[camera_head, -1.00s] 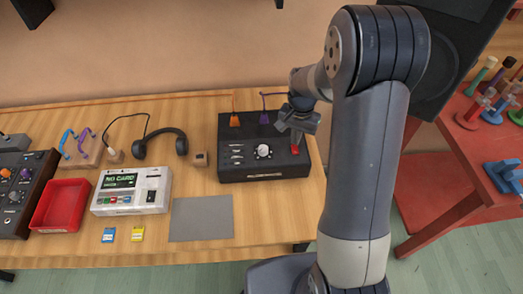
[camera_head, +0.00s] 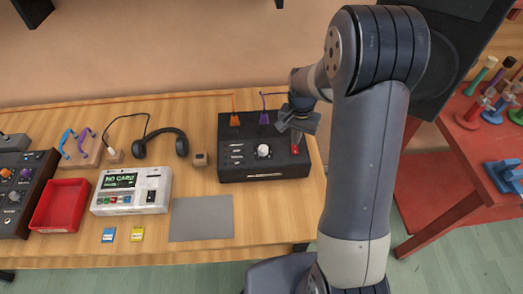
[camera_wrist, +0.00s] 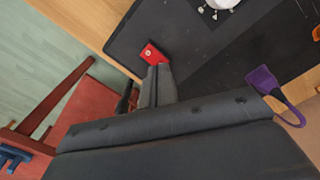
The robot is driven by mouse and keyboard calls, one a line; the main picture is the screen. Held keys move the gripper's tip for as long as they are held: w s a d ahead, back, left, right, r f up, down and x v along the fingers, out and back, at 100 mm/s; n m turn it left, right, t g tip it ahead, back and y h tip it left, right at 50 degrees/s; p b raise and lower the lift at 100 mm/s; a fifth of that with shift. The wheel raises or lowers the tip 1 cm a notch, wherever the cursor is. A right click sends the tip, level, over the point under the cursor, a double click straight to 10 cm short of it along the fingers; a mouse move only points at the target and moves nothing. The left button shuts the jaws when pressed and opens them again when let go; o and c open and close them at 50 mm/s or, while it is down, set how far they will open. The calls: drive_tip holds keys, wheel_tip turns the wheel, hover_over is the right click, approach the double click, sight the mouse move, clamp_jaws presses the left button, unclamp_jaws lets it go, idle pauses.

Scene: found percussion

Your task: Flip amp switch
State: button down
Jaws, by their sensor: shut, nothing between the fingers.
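The amp (camera_head: 235,172) is a black box on the wooden table, with a white knob (camera_head: 264,151) on its top. Its red switch (camera_head: 295,150) sits at the right end of the top, below my gripper (camera_head: 296,138). In the wrist view, the red switch (camera_wrist: 152,53) shows just beyond the tips of my shut, empty fingers (camera_wrist: 158,68). The fingertips overlap its near edge in that view. I cannot tell whether they touch it. Part of the switch is hidden behind the fingers.
Orange and purple plugs (camera_head: 264,118) with cables stand at the amp's back edge. A small wooden block (camera_head: 200,158), headphones (camera_head: 161,143) and a grey mat (camera_head: 202,218) lie to the left. A red table (camera_head: 450,190) and a black speaker (camera_head: 445,70) are at the right.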

drive_tip(key=shift+f+b, duration=0.7)
drive_tip(key=shift+f, duration=0.25)
drive_tip(key=shift+r, duration=0.15)
drive_tip(key=shift+r+p, duration=2.5)
drive_tip(key=shift+r, duration=0.95)
drive_tip(key=shift+f, duration=0.2)
wheel_tip(320, 180, down, 7)
drive_tip(key=b, duration=0.5)
drive_tip(key=shift+r, duration=0.2)
